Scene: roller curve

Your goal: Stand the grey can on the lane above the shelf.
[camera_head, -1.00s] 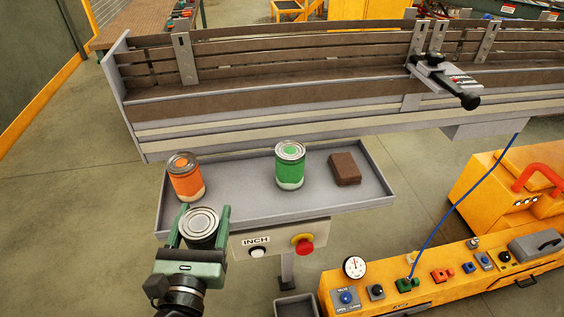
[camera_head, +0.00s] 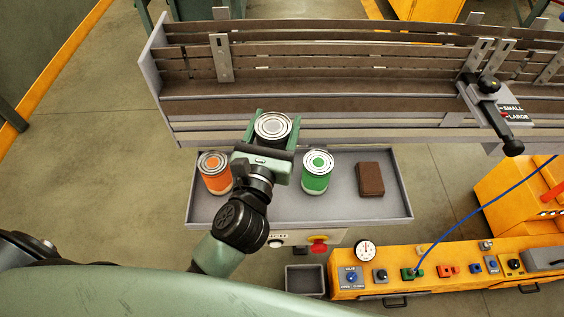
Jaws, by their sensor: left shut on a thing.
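My left gripper (camera_head: 270,137) is shut on the grey can (camera_head: 272,126), with a finger on either side of it. The can looks upright, its lid facing up, above the back edge of the shelf (camera_head: 345,207) and in front of the lane (camera_head: 330,104). The can's lower part is hidden by the gripper. The lane is a brown band behind a grey front rail. An orange can (camera_head: 215,174) and a green can (camera_head: 317,172) stand on the shelf to either side of my gripper. My right gripper is not in view.
A brown block (camera_head: 370,179) lies on the shelf at the right. A lever with a SMALL/LARGE plate (camera_head: 495,112) juts from the lane's front at the right. A yellow control panel (camera_head: 440,272) with a blue cable stands in front. The lane's left stretch is clear.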

